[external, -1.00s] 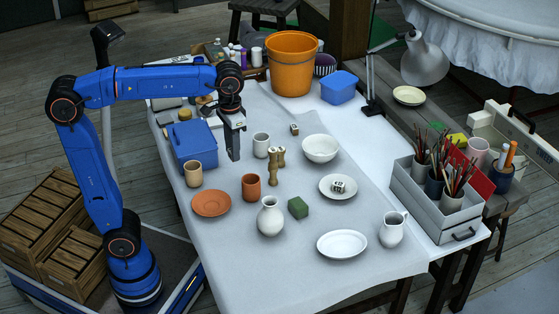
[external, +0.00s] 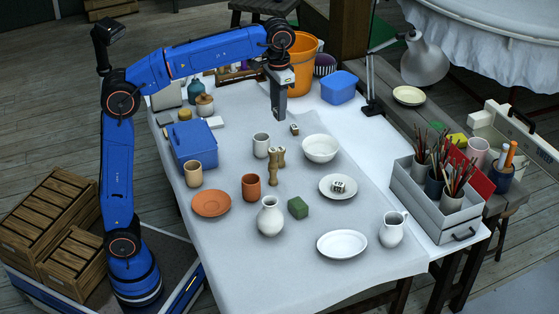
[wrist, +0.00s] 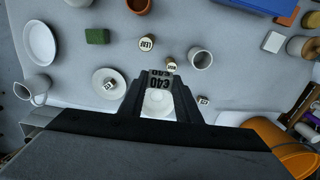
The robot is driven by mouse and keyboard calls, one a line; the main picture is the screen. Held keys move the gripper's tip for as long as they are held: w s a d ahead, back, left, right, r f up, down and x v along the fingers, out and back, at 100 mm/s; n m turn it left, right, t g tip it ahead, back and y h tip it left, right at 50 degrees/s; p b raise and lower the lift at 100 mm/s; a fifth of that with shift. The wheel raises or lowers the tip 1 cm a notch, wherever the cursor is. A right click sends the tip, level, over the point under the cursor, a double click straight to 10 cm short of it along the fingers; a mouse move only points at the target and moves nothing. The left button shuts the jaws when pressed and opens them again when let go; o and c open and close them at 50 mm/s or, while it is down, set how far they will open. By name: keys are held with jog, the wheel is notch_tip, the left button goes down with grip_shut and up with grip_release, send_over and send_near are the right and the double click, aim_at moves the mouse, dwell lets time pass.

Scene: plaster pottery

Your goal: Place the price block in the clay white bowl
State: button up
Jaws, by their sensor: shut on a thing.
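My gripper (external: 279,112) is raised over the back part of the table, beyond the small block and left of the bowl in the external view. In the wrist view my gripper (wrist: 159,88) is shut on a pale price block (wrist: 159,79) marked £40. The external view does not show this block clearly. The white bowl (external: 320,149) stands upright on the table and looks empty. In the wrist view the bowl (wrist: 157,105) is partly hidden behind the held block and fingers.
A white plate (external: 326,192) holds another price block (external: 338,187). A small block (external: 294,129) lies left of the bowl. An orange bucket (external: 297,64) and blue tub (external: 339,87) stand behind.

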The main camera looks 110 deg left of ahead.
send_over(321, 139)
jog(key=d, duration=0.6)
notch_tip(321, 139, down, 2)
jog(key=shift+w+a, duration=0.6)
jog(key=shift+w, duration=0.2)
jog(key=shift+m, duration=0.3)
jog(key=shift+d+f, duration=0.1)
jog(key=shift+f, duration=8.15)
jog(key=o, duration=1.1)
jog(key=shift+r, duration=0.1)
